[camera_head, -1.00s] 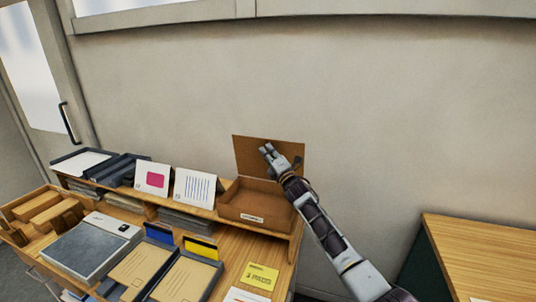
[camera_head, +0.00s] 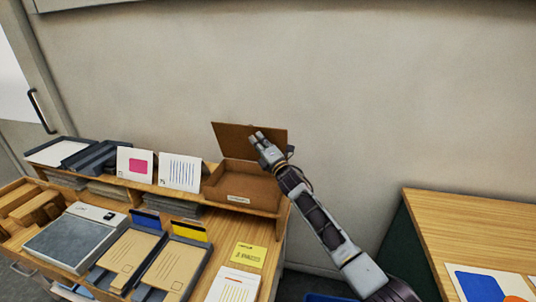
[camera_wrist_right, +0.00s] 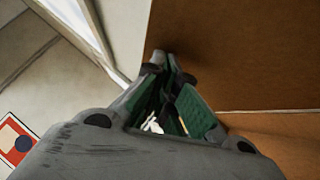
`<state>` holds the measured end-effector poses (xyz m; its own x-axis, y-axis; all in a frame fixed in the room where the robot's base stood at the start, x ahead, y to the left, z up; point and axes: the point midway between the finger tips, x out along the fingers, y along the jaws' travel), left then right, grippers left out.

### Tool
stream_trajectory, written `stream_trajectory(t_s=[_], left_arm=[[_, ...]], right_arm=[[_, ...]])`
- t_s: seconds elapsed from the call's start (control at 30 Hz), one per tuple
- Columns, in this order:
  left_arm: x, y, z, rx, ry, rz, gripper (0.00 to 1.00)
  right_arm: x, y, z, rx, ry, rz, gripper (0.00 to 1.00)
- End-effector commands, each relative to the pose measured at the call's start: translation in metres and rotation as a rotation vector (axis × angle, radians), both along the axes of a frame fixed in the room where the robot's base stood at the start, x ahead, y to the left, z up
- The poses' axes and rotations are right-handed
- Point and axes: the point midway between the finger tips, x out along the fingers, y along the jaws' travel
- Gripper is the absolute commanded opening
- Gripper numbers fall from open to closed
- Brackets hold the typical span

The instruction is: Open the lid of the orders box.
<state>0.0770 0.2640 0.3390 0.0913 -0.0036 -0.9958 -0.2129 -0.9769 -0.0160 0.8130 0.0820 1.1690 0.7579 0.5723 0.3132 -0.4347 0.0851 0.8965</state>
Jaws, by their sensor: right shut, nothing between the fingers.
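The orders box (camera_head: 240,191) is a brown box with a small white label on its front, standing on the raised shelf at the right end of the desk. Its lid (camera_head: 232,138) stands up, open, at the back of the box. My right gripper (camera_head: 256,136) is shut and empty in front of the lid's right part, above the box. In the right wrist view the shut fingers (camera_wrist_right: 170,62) are beside the brown lid (camera_wrist_right: 245,55); I cannot tell whether they touch it. My left gripper is not in view.
Two white cards, one with a pink patch (camera_head: 136,166) and one with blue lines (camera_head: 180,172), stand left of the box. Trays with envelopes (camera_head: 128,252) and a yellow note (camera_head: 250,255) lie below on the desk. Another wooden table (camera_head: 470,225) is at the right.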

Motion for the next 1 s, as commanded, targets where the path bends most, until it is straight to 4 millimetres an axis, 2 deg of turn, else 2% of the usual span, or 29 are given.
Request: stream_trajectory(t_s=[0.7,1.0], left_arm=[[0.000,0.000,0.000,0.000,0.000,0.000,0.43],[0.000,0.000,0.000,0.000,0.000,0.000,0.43]], right_arm=[[-0.045,-0.034,-0.019,0.000,0.002,0.000,0.00],[-0.055,-0.041,-0.023,0.001,0.001,0.000,0.00]])
